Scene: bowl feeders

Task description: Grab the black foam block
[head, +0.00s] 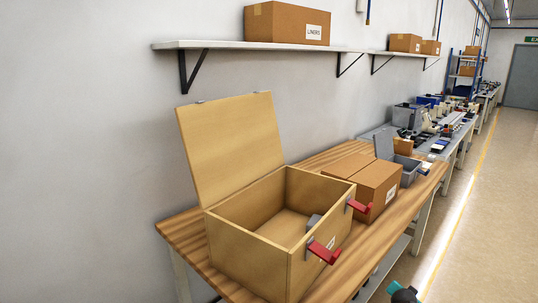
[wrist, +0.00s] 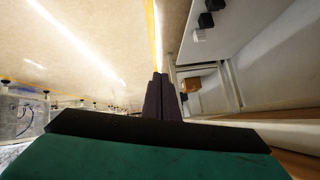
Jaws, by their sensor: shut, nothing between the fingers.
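I cannot make out for sure which thing is the black foam block.
The wooden box has its lid (head: 232,145) raised and red latches (head: 323,252) on its front. A closed cardboard box (head: 368,185) and a grey open-lidded bin (head: 405,164) stand behind it on the wooden table (head: 185,232). A wall shelf (head: 225,45) hangs above. The floor at right is clear.

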